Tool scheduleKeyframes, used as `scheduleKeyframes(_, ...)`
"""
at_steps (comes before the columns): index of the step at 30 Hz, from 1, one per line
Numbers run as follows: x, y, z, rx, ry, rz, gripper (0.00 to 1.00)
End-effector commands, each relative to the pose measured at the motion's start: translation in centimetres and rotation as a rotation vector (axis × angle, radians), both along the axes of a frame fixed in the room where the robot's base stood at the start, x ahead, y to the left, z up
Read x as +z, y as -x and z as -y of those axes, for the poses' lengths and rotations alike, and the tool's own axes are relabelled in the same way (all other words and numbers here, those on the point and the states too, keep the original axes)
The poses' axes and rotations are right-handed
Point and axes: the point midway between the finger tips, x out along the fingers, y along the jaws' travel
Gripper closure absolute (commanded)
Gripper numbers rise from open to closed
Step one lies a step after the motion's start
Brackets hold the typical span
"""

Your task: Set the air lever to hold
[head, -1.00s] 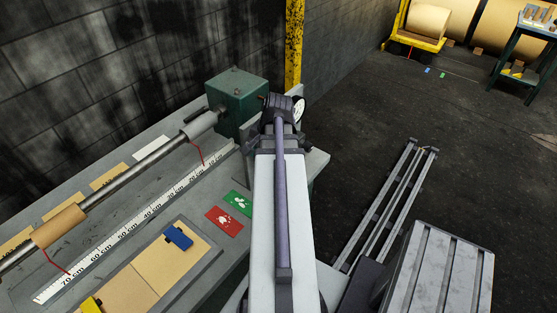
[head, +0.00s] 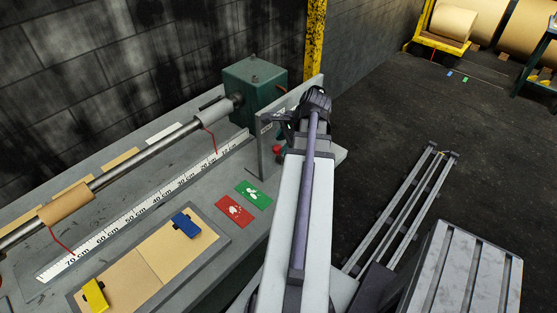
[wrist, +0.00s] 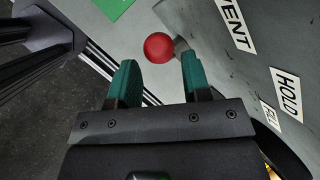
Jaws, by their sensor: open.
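The air lever ends in a red ball knob (wrist: 158,47) on a short grey stem that runs to the grey panel (wrist: 215,75). In the wrist view the panel carries the labels VENT (wrist: 236,25), HOLD (wrist: 287,94) and FILL (wrist: 268,118). The knob is nearer VENT than HOLD, but the lever's exact setting cannot be told. My gripper (wrist: 157,70) is open, its green fingertips either side of the line to the knob, which appears at or just beyond the tips. Contact cannot be seen. In the head view the knob (head: 277,150) shows beside the panel, left of my arm.
A green card (head: 254,195) and a red card (head: 234,211) lie on the bench left of my arm. A green box (head: 255,90) stands behind the panel. A roller shaft (head: 130,163) crosses the bench.

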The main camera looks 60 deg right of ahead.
Motion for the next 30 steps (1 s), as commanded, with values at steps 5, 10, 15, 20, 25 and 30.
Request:
scheduleKeyframes(5,-3.8,-1.5,-0.6,0.002,0.0,0.0,0.56)
scheduleKeyframes(10,-4.1,-1.9,-0.7,0.0,0.0,-0.001,0.56)
scheduleKeyframes(15,-3.9,-1.9,-0.7,0.001,0.0,0.0,0.56)
scheduleKeyframes(20,-3.9,-1.9,-0.7,0.001,0.0,0.0,0.7)
scheduleKeyframes(25,-3.9,-1.9,-0.7,0.001,0.0,0.0,0.87)
scheduleKeyframes(30,-3.9,-1.9,-0.7,0.001,0.0,0.0,1.0)
